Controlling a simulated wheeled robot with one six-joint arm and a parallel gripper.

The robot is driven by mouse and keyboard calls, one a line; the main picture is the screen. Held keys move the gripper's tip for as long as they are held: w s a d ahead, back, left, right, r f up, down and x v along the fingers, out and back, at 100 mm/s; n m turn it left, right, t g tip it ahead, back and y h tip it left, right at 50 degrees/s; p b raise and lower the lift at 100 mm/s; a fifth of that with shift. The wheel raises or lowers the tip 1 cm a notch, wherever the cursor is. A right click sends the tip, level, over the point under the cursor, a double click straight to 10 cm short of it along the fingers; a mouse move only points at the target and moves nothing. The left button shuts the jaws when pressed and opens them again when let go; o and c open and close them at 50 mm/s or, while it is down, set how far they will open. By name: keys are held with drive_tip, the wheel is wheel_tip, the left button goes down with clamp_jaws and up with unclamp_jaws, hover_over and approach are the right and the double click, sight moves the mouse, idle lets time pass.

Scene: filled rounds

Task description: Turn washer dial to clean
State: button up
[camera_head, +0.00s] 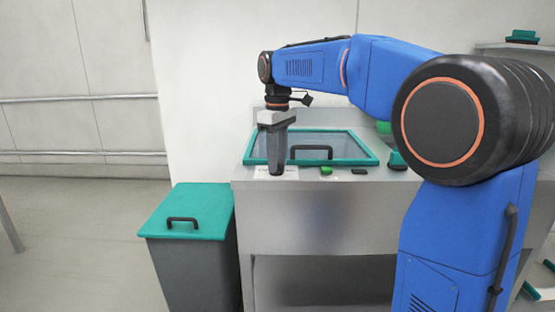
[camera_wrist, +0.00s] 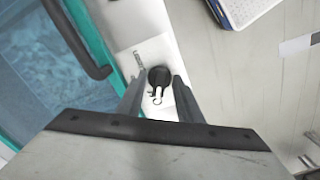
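The washer (camera_head: 320,215) is a steel unit with a teal-framed glass lid (camera_head: 365,152), which is closed and has a black handle. Its dial (camera_wrist: 160,76) is a small round black knob on a white label plate (camera_wrist: 146,48) beside the lid in the wrist view. The knob's narrow end points down in that picture, towards a small outlined mark. Another mark is at the plate's upper left, too small to read. My gripper (camera_wrist: 158,80) is open, with one finger on each side of the dial and gaps visible. In the head view my gripper (camera_head: 276,172) points down and hides the dial.
A green button (camera_head: 326,170) and a black one (camera_head: 359,171) sit right of the gripper on the washer's front edge. A grey bin with a teal lid (camera_head: 185,208) stands left of the washer. A blue-white basket (camera_wrist: 245,10) shows in the wrist view.

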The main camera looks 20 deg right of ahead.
clamp_jaws()
drive_tip(key=shift+m, duration=0.3)
drive_tip(key=m, duration=0.5)
drive_tip(key=shift+a, duration=0.1)
drive_tip(key=m, duration=0.5)
drive_tip(key=shift+a+m, duration=0.1)
drive_tip(key=shift+m, duration=0.3)
drive_tip(key=m, duration=0.6)
drive_tip(key=shift+a, duration=0.1)
drive_tip(key=m, duration=0.6)
drive_tip(key=shift+w, duration=0.15)
drive_tip(key=shift+m, duration=0.4)
